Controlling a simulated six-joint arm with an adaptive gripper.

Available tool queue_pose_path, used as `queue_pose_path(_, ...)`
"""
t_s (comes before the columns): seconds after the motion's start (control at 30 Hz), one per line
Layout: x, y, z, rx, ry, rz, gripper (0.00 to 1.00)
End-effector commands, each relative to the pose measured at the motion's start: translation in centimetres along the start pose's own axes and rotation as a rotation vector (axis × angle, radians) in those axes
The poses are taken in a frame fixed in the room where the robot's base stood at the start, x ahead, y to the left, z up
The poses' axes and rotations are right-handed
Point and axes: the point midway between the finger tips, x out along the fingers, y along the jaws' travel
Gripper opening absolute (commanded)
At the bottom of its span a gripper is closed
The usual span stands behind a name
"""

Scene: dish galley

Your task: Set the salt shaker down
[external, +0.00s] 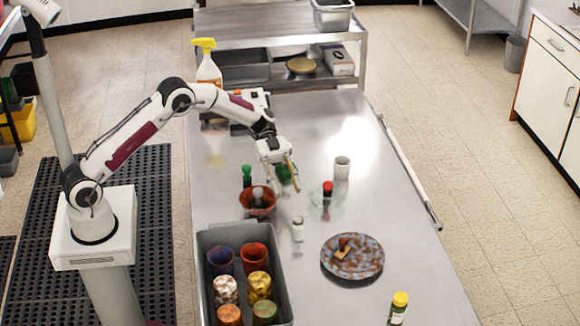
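My gripper (282,178) is low over the middle of the steel table (300,125), pointing down. I cannot tell whether its fingers are open or shut. A green thing (284,174) is at or just behind the fingers; I cannot tell whether it is held. A small white shaker (297,229) stands upright on the table, apart from the gripper; it may be the salt shaker. A grey-topped item (258,196) is at the reddish-brown bowl (257,209); whether it is inside or behind is unclear.
A green-topped bottle (246,176), a red-topped shaker (327,189) and a white cup (342,168) stand nearby. A grey bin (240,238) holds several cups. A speckled plate (353,268) carries a brown piece. A yellow-capped jar (398,308) stands at front right. A spray bottle (208,70) stands behind.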

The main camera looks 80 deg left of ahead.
Motion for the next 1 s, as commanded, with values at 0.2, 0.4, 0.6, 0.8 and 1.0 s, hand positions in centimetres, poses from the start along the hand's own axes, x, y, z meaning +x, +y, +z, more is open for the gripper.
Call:
queue_pose_path(0.2,-0.1,0.0,0.0,0.0,0.0,0.0,0.38)
queue_pose_path(0.4,-0.1,0.0,0.0,0.0,0.0,0.0,0.38)
queue_pose_path(0.6,-0.1,-0.1,-0.1,0.002,-0.001,-0.004,0.38)
queue_pose_path(0.8,0.0,-1.3,-1.8,0.031,-0.008,-0.063,0.38)
queue_pose_path(1.0,-0.2,-4.0,-5.6,0.093,-0.023,-0.212,0.38)
